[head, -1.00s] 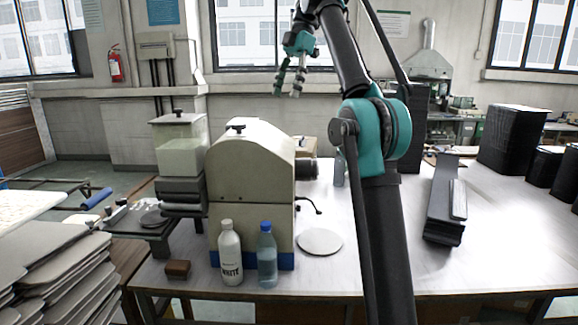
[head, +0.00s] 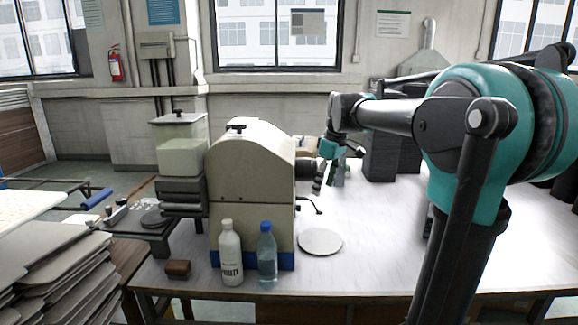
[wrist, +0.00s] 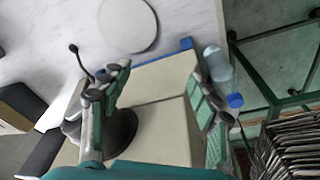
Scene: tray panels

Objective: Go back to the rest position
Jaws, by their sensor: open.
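My gripper (head: 326,180) hangs above the table, just right of the beige machine (head: 250,185) in the head view. It points down, and its fingers are partly in front of the machine's dark cylinder. In the wrist view my gripper (wrist: 158,110) shows its two fingers spread wide with nothing between them. The beige machine (wrist: 160,115) lies beyond the fingers there. My arm reaches in from the right of the head view and hides part of the table's right side.
A white bottle (head: 230,253) and a clear blue-capped bottle (head: 267,254) stand in front of the machine. A round plate (head: 320,241) lies on the table (head: 365,255). Dark stacked boxes (head: 381,153) stand at the back. Grey panels (head: 55,265) are stacked at left. The table's front middle is clear.

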